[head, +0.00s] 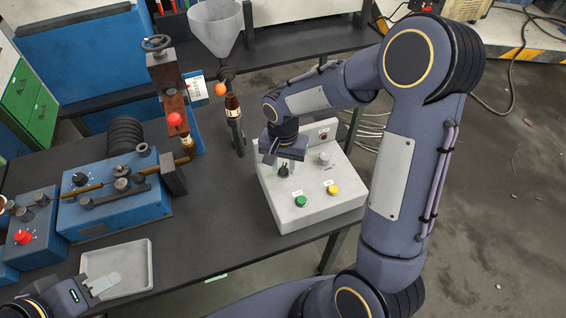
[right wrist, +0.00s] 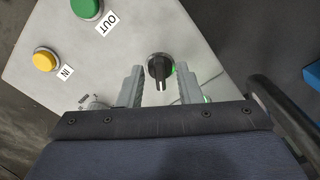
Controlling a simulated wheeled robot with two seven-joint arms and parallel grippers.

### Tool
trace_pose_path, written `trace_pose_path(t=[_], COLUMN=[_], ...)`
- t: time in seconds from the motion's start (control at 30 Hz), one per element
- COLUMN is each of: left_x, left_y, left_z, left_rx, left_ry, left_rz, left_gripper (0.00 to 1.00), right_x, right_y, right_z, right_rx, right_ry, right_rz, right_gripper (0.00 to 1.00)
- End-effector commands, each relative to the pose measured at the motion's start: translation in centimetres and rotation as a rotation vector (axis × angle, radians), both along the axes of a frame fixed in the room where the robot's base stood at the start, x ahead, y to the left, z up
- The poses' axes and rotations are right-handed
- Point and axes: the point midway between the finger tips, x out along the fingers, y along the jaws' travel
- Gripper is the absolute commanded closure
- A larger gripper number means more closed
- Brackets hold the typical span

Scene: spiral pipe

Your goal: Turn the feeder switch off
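The pale grey control box (head: 322,203) stands on the right part of the dark table. A black rotary switch (head: 284,171) is on its top; it also shows in the right wrist view (right wrist: 160,71), its white mark pointing down the picture. My right gripper (head: 287,158) is over the box at this switch. In the right wrist view its two fingers (right wrist: 160,84) are open, one on each side of the switch, with gaps. Which switch is the feeder's I cannot read. My left gripper (head: 104,284) is at the lower left, by the tray; its finger opening is unclear.
The box also bears a green button (head: 300,201), a yellow button (head: 333,190), a silver knob (head: 323,158) and a red lamp (head: 323,136). A metal tray (head: 141,268), blue machine (head: 110,203) and funnel (head: 216,25) stand to the left.

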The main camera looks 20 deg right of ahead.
Motion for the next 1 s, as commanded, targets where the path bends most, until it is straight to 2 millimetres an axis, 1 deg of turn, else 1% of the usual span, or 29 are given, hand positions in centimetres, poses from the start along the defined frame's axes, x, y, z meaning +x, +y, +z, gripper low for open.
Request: trace_pose_path(t=[0.17,0.4,0.77,1.0], left_x=[0.00,0.00,0.00,0.00], left_y=[0.00,0.00,0.00,0.00], left_z=[0.00,0.00,-0.10,-0.46], left_rx=[0.000,0.000,0.000,0.000], left_ry=[0.000,0.000,0.000,0.000], left_rz=[0.000,0.000,0.000,0.000], left_gripper=[0.64,0.64,0.64,0.64], right_x=[-0.01,-0.01,-0.02,-0.04], right_y=[0.00,0.01,0.01,-0.02], right_z=[-0.01,0.01,0.00,-0.05], right_rx=[0.000,0.000,0.000,0.001], right_ry=[0.000,0.000,0.000,0.001], right_rz=[0.000,0.000,0.024,0.140], right_gripper=[0.68,1.00,1.00,1.00])
